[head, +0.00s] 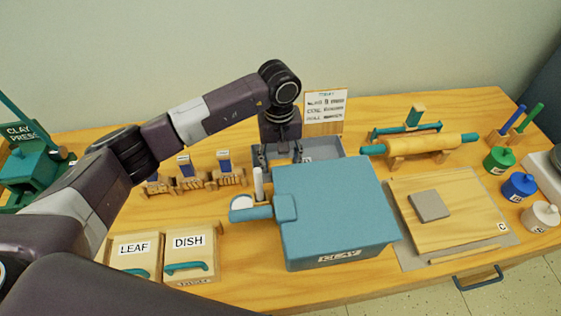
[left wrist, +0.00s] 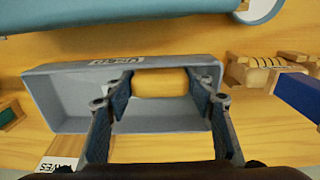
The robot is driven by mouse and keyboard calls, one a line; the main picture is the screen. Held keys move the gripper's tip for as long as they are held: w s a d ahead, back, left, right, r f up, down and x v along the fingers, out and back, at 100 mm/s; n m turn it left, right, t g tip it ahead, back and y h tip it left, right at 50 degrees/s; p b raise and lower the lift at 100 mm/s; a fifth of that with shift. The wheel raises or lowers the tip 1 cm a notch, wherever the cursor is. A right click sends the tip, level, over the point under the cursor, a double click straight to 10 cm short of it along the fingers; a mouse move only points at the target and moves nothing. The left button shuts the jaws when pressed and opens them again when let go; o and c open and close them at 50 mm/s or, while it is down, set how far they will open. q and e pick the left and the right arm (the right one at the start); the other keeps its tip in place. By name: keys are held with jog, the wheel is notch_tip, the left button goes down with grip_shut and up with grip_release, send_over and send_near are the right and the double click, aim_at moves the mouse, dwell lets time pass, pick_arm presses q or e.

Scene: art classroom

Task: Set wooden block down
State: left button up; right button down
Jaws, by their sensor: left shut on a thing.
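The wooden block (left wrist: 160,83) is a yellow-brown piece between the fingers of my left gripper (left wrist: 160,90) in the left wrist view. The fingers are shut on its two ends. The block is over or inside a grey tray (left wrist: 58,100); I cannot tell if it touches the tray floor. In the head view, my left gripper (head: 280,153) points down at the left part of the tray (head: 332,146), behind the blue clay box. The block is hidden there. My right gripper is not in view.
The large blue clay box (head: 335,205) stands close in front of the tray. Wooden stamp holders (head: 190,180) stand left of it, and a sign card (head: 325,112) behind it. A rolling pin (head: 420,145) lies to the right. Table left of the clay box is partly clear.

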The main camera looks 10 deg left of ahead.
aim_at(280, 162)
pick_arm(q)
jog(key=shift+f, duration=0.15)
jog(key=o, duration=0.8)
jog(key=shift+c, duration=0.2)
jog(key=shift+o, duration=1.1)
jog(key=shift+r, duration=0.2)
notch_tip(280, 162, up, 12)
jog(key=b, duration=0.2)
jog(key=shift+a, duration=0.15)
